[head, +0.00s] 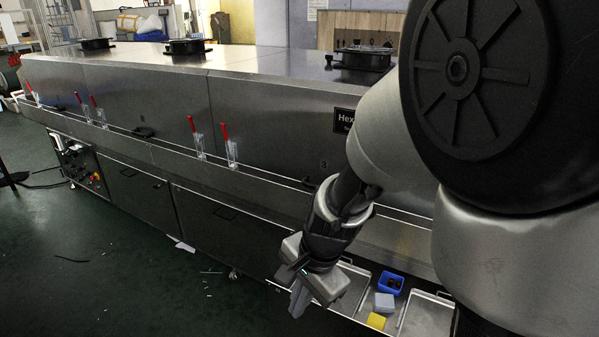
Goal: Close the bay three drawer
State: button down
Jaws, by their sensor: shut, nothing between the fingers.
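The open drawer (358,318) is pulled out low at the bottom right of the head view, below the machine panel that carries a small 3. Inside it are metal trays (427,316), a blue bin (390,282), a grey block (384,302) and a yellow block (376,321). My gripper (298,302) is shut and empty, pointing down at the drawer's left end. It covers part of the drawer there, and I cannot tell whether it touches it. My arm and the picture edge hide the drawer's right part.
The long steel dryer (150,95) runs from left to right, with red-handled clamps (196,138) along its side. Shut lower fronts (140,195) with dark handles lie left of the drawer. The green floor (100,280) in front has scattered scraps but is mostly free.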

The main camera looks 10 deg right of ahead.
notch_tip(320, 180, down, 7)
jog(key=m+h, duration=0.1)
jog(key=m, duration=0.2)
jog(key=m+h+b, duration=0.2)
jog(key=m+h, duration=0.6)
jog(key=m, duration=0.2)
send_near(374, 335)
jog(key=s+d+f, duration=0.2)
jog(key=d+f, duration=0.1)
jog(key=f, duration=0.1)
jog(key=shift+w+d+t+b, duration=0.3)
jog(key=shift+w+d+t, duration=0.1)
jog(key=shift+d, duration=0.1)
jog(key=shift+d, duration=0.1)
